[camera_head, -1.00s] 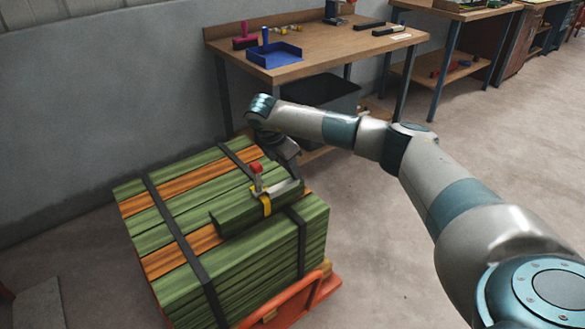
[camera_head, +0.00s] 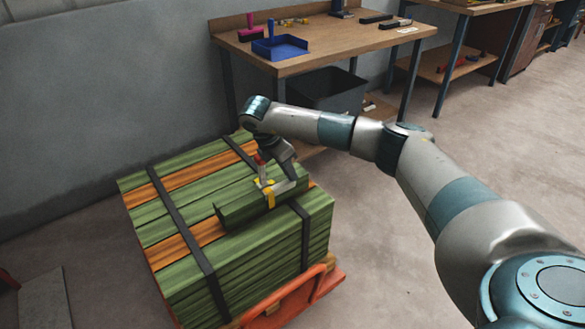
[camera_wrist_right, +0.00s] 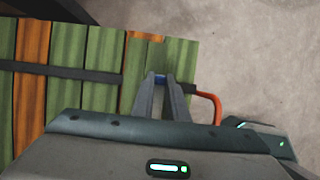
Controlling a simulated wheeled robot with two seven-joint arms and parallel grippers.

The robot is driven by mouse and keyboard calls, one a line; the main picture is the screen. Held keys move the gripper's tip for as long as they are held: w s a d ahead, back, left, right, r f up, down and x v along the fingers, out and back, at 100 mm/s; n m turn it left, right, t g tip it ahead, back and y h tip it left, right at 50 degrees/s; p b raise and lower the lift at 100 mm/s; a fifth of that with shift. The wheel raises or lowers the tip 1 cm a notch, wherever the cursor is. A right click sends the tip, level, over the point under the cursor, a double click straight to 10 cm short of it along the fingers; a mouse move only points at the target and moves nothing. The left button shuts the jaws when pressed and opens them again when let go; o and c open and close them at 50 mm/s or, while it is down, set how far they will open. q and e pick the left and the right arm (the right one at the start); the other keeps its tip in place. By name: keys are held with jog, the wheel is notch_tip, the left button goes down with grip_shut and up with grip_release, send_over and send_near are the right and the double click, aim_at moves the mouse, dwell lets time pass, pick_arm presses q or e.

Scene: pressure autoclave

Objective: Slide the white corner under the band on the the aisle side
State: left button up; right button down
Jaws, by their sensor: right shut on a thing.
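A strapped stack of green and orange boards (camera_head: 165,215) has dark bands; one band (camera_head: 182,232) is on the left and another (camera_head: 305,238) on the right. A short green block (camera_head: 240,207) lies on top. My right gripper (camera_head: 287,174) reaches down at the pale piece. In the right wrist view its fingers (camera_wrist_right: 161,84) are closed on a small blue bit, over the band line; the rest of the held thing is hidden. My left gripper is not in view.
The stack sits on an orange cart with a raised handle (camera_head: 298,296). A workbench (camera_head: 330,48) with a blue tray (camera_head: 280,47) stands behind, with a dark bin (camera_head: 330,90) under it. The floor to the right is open.

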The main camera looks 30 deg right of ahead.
jog(key=shift+a, duration=0.85)
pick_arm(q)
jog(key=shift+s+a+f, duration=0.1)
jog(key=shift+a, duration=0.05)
pick_arm(e)
jog(key=shift+s+a, duration=0.1)
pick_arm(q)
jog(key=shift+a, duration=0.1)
pick_arm(e)
jog(key=c, duration=1.7)
grip_release()
jog(key=shift+a, duration=0.1)
jog(key=shift+o, duration=0.2)
jog(key=shift+r, duration=0.1)
